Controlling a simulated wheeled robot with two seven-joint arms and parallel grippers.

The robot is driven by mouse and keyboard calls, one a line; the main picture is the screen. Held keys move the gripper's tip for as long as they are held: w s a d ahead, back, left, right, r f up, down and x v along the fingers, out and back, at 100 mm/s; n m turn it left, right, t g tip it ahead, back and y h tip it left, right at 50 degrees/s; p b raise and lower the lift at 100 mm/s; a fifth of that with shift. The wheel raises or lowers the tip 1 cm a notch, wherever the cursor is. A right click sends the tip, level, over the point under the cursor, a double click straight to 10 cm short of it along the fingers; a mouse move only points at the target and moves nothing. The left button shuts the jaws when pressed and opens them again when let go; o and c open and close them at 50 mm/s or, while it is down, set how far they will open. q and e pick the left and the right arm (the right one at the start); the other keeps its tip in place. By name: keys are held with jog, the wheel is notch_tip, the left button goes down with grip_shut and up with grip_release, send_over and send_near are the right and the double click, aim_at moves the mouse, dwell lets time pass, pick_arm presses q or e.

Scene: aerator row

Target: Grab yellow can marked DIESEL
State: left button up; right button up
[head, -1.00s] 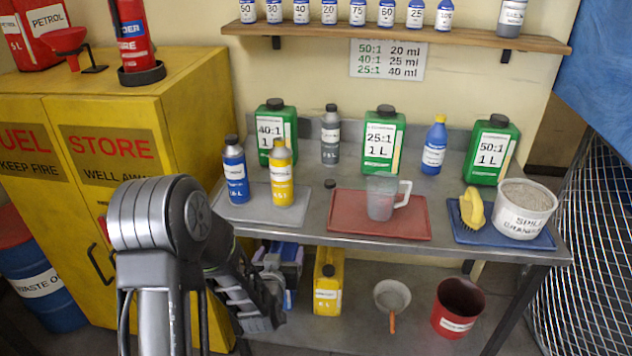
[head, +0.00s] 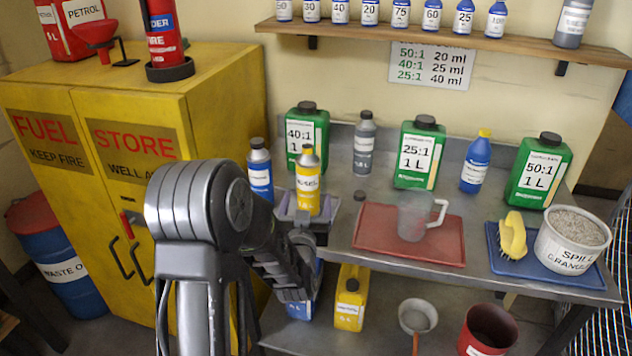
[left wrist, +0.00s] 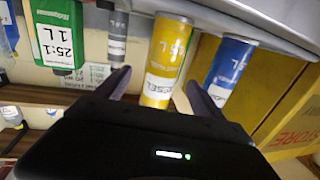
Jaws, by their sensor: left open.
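The yellow can (head: 307,190) stands upright towards the back left of the bench, on a grey tray (head: 283,207). Its label is partly legible and ends in "ESEL". My left gripper (head: 303,236) is at the bench's front edge, in front of the yellow can and lower in the picture. In the left wrist view, which is upside down, the yellow can (left wrist: 166,55) shows between the two open fingers of my left gripper (left wrist: 157,80). I cannot tell how deep it lies between them; nothing is gripped. My right gripper is not in view.
A blue can (head: 260,175) stands close left of the yellow can, and a grey bottle (head: 364,150) behind it to the right. A red tray (head: 390,248) with a clear jug (head: 413,215) lies to the right. Another yellow container (head: 350,305) stands on the lower shelf.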

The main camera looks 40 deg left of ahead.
aim_at(308, 182)
pick_arm(q)
jog(key=shift+s+r, duration=0.15)
jog(key=shift+s, duration=0.15)
jog(key=shift+p+x, duration=0.3)
jog(key=shift+x, duration=1.1)
jog(key=shift+w+a+r, duration=0.1)
jog(key=shift+w+a, duration=0.05)
jog(key=shift+w, duration=0.15)
jog(key=p+x, duration=0.2)
jog(key=x, duration=0.2)
jog(key=shift+w+a, duration=0.15)
jog(key=shift+a, duration=0.05)
jog(key=shift+c, duration=0.3)
jog(key=c, duration=1.5)
